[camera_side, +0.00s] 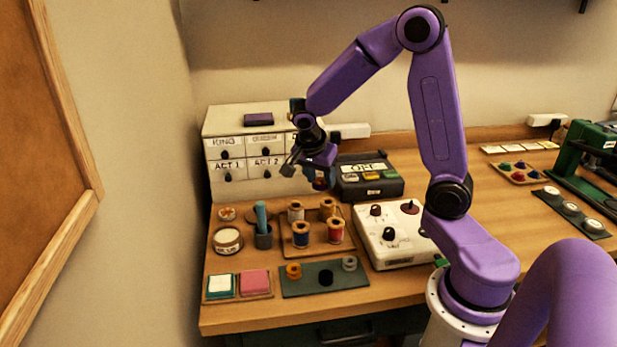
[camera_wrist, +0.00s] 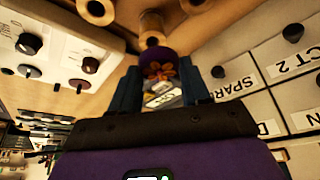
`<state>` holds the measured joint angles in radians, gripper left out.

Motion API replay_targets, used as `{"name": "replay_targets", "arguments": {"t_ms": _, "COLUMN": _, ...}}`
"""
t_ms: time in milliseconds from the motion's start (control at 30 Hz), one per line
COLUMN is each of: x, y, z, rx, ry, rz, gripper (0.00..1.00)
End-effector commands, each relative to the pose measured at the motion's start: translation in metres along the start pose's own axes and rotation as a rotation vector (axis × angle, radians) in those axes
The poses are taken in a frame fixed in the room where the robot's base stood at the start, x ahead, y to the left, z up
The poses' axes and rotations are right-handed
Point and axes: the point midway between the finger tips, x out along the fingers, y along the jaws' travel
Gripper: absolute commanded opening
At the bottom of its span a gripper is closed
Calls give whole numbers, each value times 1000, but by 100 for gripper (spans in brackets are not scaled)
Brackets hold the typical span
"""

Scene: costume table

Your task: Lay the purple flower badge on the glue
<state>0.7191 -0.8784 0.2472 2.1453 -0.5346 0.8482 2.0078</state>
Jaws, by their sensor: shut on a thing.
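My gripper (camera_side: 313,172) is raised in front of the drawer cabinet, above and behind the thread spools. In the wrist view its two fingers (camera_wrist: 162,88) are shut on the purple flower badge (camera_wrist: 158,65), round with an orange flower on its face. In the side view the badge (camera_side: 320,184) is a small dark blob at the fingertips, its face too small to make out. The round glue pot (camera_side: 227,240), with a pale top and a label on its side, stands on the table at the front left, apart from my gripper and well below it.
Pink and white pads (camera_side: 254,283) lie in front. A white control box (camera_side: 393,238) stands right; the drawer cabinet (camera_side: 230,170) stands behind.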

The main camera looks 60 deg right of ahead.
Motion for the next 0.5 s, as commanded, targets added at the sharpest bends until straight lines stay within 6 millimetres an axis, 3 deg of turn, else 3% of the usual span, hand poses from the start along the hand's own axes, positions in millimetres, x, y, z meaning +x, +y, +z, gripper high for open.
{"name": "replay_targets", "arguments": {"t_ms": 200, "x": -10, "y": 17, "z": 4, "rx": 0, "ry": 0, "rz": 0, "gripper": 18}}
{"name": "replay_targets", "arguments": {"t_ms": 500, "x": -18, "y": 19, "z": 14, "rx": -28, "ry": -1, "rz": -12, "gripper": 18}}
